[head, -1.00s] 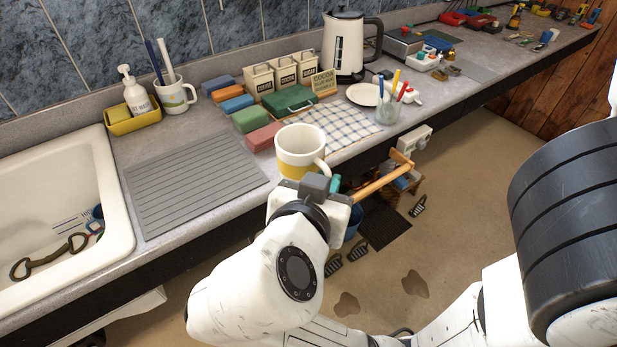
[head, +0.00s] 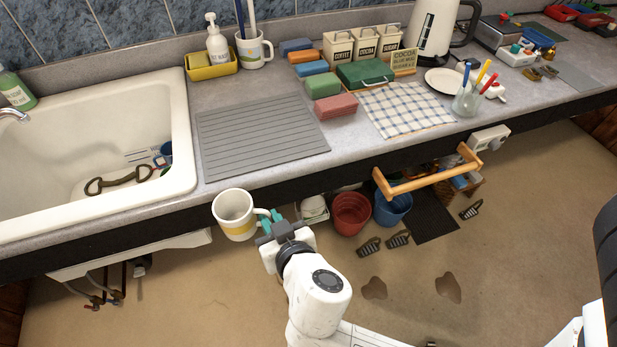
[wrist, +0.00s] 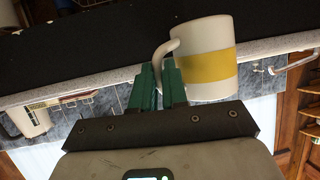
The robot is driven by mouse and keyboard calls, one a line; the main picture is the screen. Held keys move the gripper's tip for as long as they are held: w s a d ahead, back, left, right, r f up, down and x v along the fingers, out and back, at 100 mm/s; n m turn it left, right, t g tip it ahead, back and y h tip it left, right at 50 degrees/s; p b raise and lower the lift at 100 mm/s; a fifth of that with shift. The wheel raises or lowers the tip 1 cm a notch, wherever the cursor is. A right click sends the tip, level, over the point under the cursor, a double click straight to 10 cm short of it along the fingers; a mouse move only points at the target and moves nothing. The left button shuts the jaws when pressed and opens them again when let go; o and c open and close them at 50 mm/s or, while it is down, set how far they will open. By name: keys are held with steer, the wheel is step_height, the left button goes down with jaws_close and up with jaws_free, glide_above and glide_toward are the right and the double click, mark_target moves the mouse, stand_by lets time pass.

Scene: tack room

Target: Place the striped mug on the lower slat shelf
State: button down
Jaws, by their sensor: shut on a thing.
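The striped mug (head: 237,217), white with a yellow band, is upright in the head view, in front of the counter's dark front edge. My gripper (head: 268,222) is to its right, its green fingers shut on the handle. In the wrist view the mug (wrist: 208,60) shows large, with its handle between the fingertips of my gripper (wrist: 158,85). The mug hangs clear of the counter top.
Under the counter are a red bucket (head: 351,213), a blue bucket (head: 392,209) and a wooden rail (head: 430,180). The sink (head: 180,150) and grey draining mat (head: 258,140) are above. Another mug (head: 254,50) stands at the back. The floor in front has open room.

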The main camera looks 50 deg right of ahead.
mark_target(240, 237)
steer(key=w+a+f+n+y, duration=0.1)
steer(key=w+f+y, duration=0.1)
steer(key=w+a+f+n+t+y, duration=0.1)
steer(key=w+a+f+n+y, duration=0.1)
steer(key=f, duration=0.1)
steer(key=w+a+f+n+y, duration=0.1)
steer(key=w+f+n, duration=0.1)
steer(key=w, duration=0.1)
steer(key=shift+a+f+y, duration=0.2)
steer(key=shift+f+y, duration=0.1)
steer(key=shift+y, duration=0.1)
steer(key=shift+s+d, duration=0.15)
steer(key=shift+s, duration=0.05)
